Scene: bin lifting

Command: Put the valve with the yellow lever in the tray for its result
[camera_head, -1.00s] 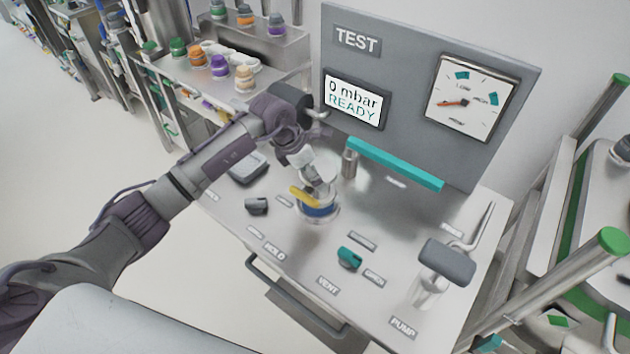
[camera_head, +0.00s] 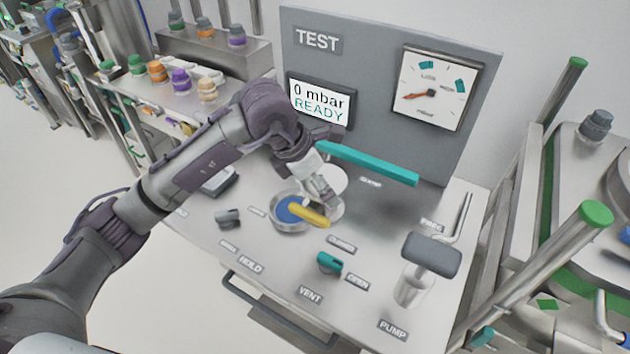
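My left gripper looks shut on the valve's pale body, which seems off the seat; the arm and fingers partly hide the grip. A white round part shows behind the fingers; I cannot tell whether it belongs to the valve. My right gripper is not in view. I cannot make out a result tray.
The test panel (camera_head: 370,75) reads "0 mbar READY". A teal bar (camera_head: 365,163) juts out close behind the gripper. The pump handle (camera_head: 431,254) stands at the bench's right, a teal vent knob (camera_head: 329,263) in front. Other valves stand on the left bench (camera_head: 150,112). Green-capped posts (camera_head: 597,214) stand right.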

